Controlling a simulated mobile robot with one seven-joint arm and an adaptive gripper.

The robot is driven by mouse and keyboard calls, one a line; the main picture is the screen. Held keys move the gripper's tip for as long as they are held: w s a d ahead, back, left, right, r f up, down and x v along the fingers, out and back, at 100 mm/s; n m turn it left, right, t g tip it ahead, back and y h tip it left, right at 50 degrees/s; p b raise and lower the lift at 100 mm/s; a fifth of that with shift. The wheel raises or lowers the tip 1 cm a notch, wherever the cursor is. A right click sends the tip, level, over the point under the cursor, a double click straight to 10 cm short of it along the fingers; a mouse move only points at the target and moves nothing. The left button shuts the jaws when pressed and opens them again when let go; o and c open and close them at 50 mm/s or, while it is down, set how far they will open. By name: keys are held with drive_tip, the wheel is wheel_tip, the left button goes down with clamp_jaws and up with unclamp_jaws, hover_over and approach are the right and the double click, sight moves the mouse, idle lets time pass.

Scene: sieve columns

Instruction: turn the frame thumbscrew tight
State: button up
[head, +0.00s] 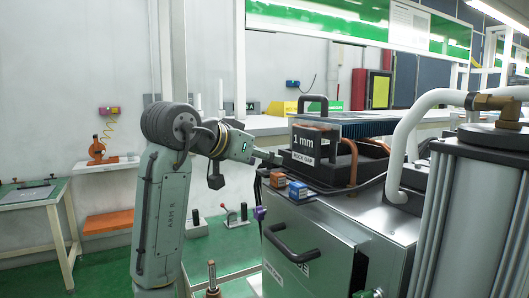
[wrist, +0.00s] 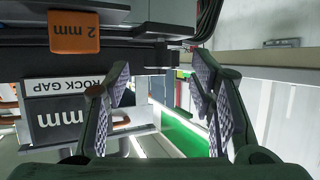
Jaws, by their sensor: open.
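I cannot pick out the frame thumbscrew with certainty in either view. My gripper (head: 268,158) is at the left side of the black block (head: 316,141) marked "1 mm" and "ROCK GAP", above the near-left corner of the grey machine. In the wrist view my gripper (wrist: 162,105) is open, with its two ridged pads well apart and nothing between them. The black block (wrist: 62,115) shows there upside down, beyond the left finger, which covers part of it. A dark bar with a small fitting (wrist: 165,35) crosses above the fingertips.
An orange block (head: 278,180) and a blue block (head: 298,190) sit on the machine's near edge; the orange one, marked "2 mm", also shows in the wrist view (wrist: 74,32). A black handle (head: 290,243) juts from the front. A white pipe (head: 408,130) rises at right.

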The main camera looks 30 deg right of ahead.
drive_tip(key=shift+x, duration=0.9)
drive_tip(key=shift+c, duration=0.2)
drive_tip(key=c, duration=1.1)
